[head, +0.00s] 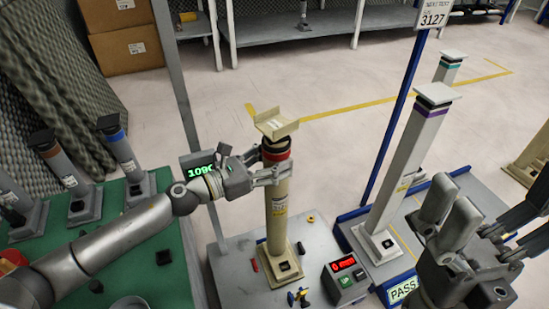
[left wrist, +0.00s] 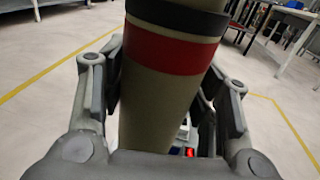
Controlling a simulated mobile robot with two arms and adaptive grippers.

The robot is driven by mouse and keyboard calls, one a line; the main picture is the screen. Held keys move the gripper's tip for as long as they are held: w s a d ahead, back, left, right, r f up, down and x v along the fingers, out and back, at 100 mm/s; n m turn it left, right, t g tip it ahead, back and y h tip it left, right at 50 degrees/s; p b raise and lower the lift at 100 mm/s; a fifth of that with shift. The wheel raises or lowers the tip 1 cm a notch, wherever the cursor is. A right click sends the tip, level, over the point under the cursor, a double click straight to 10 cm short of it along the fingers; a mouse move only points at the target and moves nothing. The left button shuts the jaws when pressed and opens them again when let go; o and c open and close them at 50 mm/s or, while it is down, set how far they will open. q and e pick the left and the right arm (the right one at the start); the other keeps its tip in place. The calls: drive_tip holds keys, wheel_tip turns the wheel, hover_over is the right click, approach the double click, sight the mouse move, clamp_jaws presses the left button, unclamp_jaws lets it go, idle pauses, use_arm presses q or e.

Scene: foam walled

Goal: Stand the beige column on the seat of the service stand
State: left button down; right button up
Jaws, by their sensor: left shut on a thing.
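The beige column (head: 279,210) is upright, with a red and a black band near its top and a cream cap plate. It shows close up in the left wrist view (left wrist: 160,105). My left gripper (head: 272,176) is shut around it just below the red band. The column's square foot (head: 283,268) is over the grey top of a small stand (head: 235,278), which I take as the service stand. I cannot tell whether the foot touches a seat, as it hides what is beneath. My right gripper (head: 487,222) is open and empty at the lower right.
A grey column with a purple band (head: 407,165) stands on the blue-edged PASS platform (head: 345,216) to the right. A box with a red display (head: 344,275) and small loose parts lie around the held column's foot. Several dark columns (head: 127,158) stand on the green table at left.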

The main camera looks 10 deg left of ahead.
use_arm(q)
drive_tip(key=shift+r, duration=0.25)
drive_tip(key=c, duration=0.9)
unclamp_jaws()
drive_tip(key=shift+f, duration=0.3)
drive_tip(key=shift+c, duration=0.2)
drive_tip(key=o, duration=0.4)
